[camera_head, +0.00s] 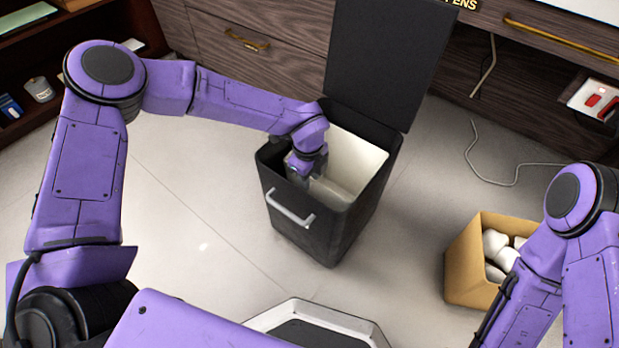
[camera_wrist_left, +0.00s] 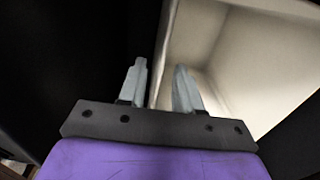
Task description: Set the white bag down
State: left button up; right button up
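The white bag (camera_head: 357,160) is an open-topped, box-like white liner standing inside the black bin (camera_head: 335,232). It also shows in the left wrist view (camera_wrist_left: 245,60), where I look down into its empty inside. My left gripper (camera_head: 303,180) reaches into the bin at the bag's left side. In the left wrist view its fingers (camera_wrist_left: 160,88) are apart, with the bag's side edge running between them and a gap still showing. The bag's bottom is hidden by the bin in the head view. My right gripper is out of view; only my right arm shows.
The bin's black lid (camera_head: 390,60) stands open behind it, near the drawers (camera_head: 260,50). A cardboard box (camera_head: 468,262) of white items stands at the right, close to my right arm. A cable (camera_head: 490,178) lies on the floor. The floor left of the bin is clear.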

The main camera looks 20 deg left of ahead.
pick_arm(q)
notch_tip(320, 180, up, 11)
jog(key=p, duration=0.3)
jog(key=shift+s+p, duration=0.25)
jog(key=shift+p, duration=0.05)
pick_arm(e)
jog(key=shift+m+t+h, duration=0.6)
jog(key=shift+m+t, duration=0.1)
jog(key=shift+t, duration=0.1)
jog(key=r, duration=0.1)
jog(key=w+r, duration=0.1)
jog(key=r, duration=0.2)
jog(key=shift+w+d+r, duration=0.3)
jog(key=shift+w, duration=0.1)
